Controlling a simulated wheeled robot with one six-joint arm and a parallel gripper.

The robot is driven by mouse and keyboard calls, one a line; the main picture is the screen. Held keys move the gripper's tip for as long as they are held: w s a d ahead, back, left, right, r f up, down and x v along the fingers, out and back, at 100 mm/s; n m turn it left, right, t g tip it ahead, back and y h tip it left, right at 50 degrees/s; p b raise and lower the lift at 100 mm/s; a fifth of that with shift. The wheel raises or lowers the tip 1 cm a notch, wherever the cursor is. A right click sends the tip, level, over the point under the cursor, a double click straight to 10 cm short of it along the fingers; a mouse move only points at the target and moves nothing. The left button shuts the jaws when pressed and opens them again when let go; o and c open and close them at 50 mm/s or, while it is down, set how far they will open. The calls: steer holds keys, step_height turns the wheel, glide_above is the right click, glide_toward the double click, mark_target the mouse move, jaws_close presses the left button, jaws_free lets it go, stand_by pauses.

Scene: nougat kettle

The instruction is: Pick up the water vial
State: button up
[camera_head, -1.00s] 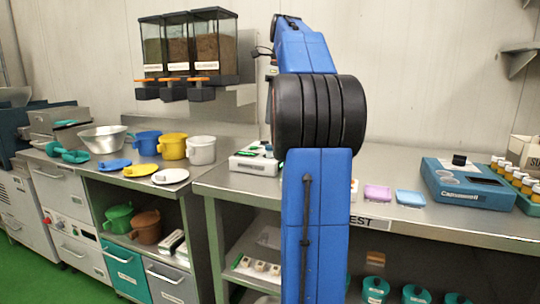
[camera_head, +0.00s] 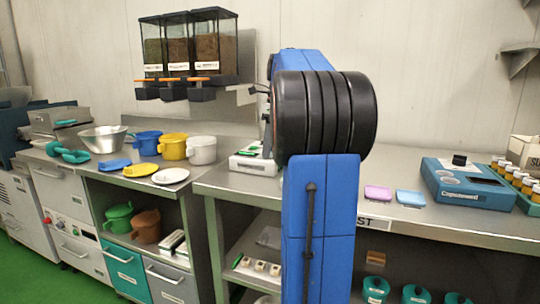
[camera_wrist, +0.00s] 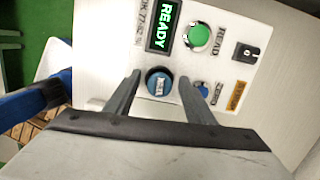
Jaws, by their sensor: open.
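In the wrist view a round blue cap with a small pale label (camera_wrist: 159,85) sits at a white instrument panel; it looks like the water vial, seen nearly end-on. Its label is too small to read surely. My gripper (camera_wrist: 160,76) is open, with one finger on each side of the cap. Whether the fingers touch it cannot be told. The vial's body is hidden. In the head view my arm hides my gripper, and the vial cannot be made out there.
The panel has a lit READY display (camera_wrist: 163,27), a green READ button (camera_wrist: 199,38), a blue ZERO button (camera_wrist: 202,88) and a black switch (camera_wrist: 245,52) close to the fingers. In the head view a white device (camera_head: 250,166), pink pad (camera_head: 377,192) and blue instrument (camera_head: 466,184) stand on the bench.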

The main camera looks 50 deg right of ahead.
steer(key=shift+f, duration=0.15)
steer(key=c, duration=1.1)
steer(key=shift+c, duration=0.2)
